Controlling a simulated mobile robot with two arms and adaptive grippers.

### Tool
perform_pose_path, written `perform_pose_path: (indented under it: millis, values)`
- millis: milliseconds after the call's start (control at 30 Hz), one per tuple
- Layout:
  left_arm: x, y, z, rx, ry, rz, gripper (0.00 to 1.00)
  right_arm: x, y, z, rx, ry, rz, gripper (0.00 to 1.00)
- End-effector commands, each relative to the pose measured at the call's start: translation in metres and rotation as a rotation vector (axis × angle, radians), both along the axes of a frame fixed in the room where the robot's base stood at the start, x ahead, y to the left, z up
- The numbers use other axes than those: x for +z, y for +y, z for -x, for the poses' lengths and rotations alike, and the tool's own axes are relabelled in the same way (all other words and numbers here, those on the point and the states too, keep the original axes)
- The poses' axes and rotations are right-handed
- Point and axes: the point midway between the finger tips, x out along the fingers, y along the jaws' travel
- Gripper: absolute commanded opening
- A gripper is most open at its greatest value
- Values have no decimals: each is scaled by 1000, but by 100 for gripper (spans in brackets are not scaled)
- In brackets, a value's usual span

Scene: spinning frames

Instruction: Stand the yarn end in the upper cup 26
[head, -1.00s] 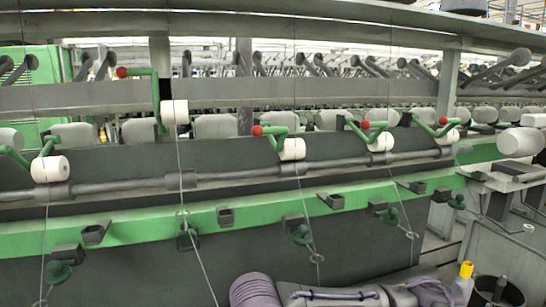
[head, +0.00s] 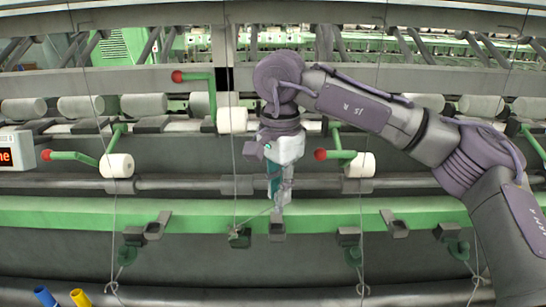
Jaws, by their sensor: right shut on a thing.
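My right gripper (head: 279,207) hangs down from the wrist in front of the machine, fingertips low near the green rail. It is shut on the yarn end, too thin to see between the fingers. The thin yarn (head: 258,217) runs from the fingertips down left toward a small fitting on the rail. A dark cup (head: 277,230) sits just below the fingertips; I cannot tell whether they touch it. Another dark cup (head: 157,224) is farther left and one more (head: 394,224) farther right. No number is readable on them. My left gripper is not in view.
A white bobbin (head: 232,120) on a raised red-knobbed green lever is left of my wrist. Another bobbin (head: 361,165) is close on the right, with its green lever (head: 338,153). The green rail (head: 80,214) spans the view. Blue and yellow tubes (head: 80,298) stand bottom left.

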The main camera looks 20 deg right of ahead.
Motion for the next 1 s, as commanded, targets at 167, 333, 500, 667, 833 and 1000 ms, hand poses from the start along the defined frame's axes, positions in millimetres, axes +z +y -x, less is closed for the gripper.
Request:
perform_pose_path:
  millis: [167,333,500,667,833,1000]
  values:
    - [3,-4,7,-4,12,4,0,11,1,-2,-37,-3,-1,3]
    - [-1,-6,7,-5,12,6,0,6,1,-2,-37,-3,-1,3]
    - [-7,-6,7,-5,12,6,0,-3,1,-2,-36,-2,0,3]
    - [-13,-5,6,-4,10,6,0,-13,1,-2,-35,-2,0,3]
    - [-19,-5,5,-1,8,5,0,-23,1,-2,-35,-3,-1,3]
    - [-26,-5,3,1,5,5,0,-33,1,-2,-35,-3,-1,3]
